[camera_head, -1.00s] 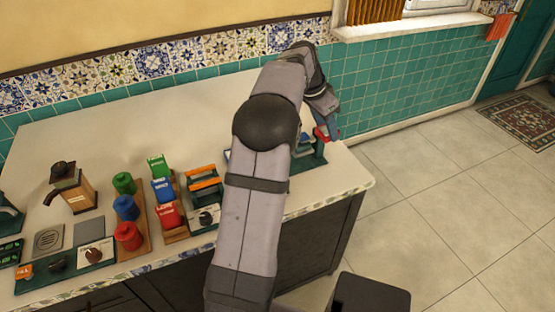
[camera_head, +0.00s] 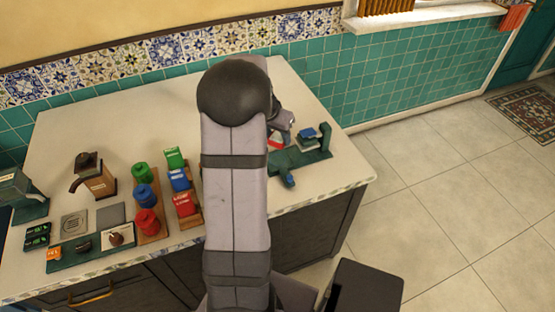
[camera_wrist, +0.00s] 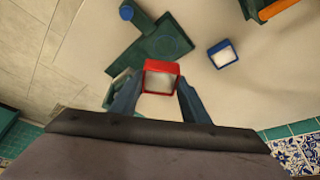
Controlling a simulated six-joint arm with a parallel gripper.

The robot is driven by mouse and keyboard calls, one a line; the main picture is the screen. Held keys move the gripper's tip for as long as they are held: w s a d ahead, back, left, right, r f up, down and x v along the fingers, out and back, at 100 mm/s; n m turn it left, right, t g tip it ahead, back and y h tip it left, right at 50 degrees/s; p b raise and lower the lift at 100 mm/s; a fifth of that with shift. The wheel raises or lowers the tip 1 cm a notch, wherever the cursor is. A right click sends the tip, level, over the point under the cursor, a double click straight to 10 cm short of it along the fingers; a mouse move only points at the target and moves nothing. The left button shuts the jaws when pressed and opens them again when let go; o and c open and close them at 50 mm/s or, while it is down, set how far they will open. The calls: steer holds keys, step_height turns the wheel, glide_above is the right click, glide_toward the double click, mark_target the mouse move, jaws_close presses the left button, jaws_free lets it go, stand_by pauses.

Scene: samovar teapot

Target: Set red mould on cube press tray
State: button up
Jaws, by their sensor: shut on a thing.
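The red mould (camera_wrist: 161,77), an open square frame with white contents, is between the fingers of my gripper (camera_wrist: 158,90) in the wrist view. My gripper is shut on it. A sliver of red mould (camera_head: 276,142) shows below my gripper (camera_head: 281,126) in the head view, left of the cube press (camera_head: 303,160). The press is dark green with blue parts. In the wrist view, the press base (camera_wrist: 145,50) has a round marking beside the mould. Whether the mould touches anything is unclear. My arm covers part of the head view.
A blue mould (camera_wrist: 222,53) with white contents lies on the counter beside the press in the wrist view. Green, blue and red canisters (camera_head: 145,196) and labelled boxes (camera_head: 179,180) stand on wooden racks to the left. The back of the counter (camera_head: 150,120) is clear.

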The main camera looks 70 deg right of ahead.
mark_target(279, 158)
steer(key=shift+w+d+r+n, duration=0.2)
steer(key=shift+w+d+n, duration=0.05)
steer(key=shift+d+n, duration=0.25)
steer(key=shift+a, duration=0.1)
steer(key=shift+f+p, duration=0.75)
steer(key=shift+f, duration=4.3)
steer(key=shift+f, duration=0.15)
steer(key=o, duration=1)
steer(key=shift+r, duration=0.3)
steer(key=v, duration=0.6)
steer(key=b+v, duration=0.1)
steer(key=v, duration=0.4)
steer(key=shift+s+a+r+b, duration=0.2)
steer(key=shift+r+b, duration=0.1)
steer(key=shift+r, duration=0.1)
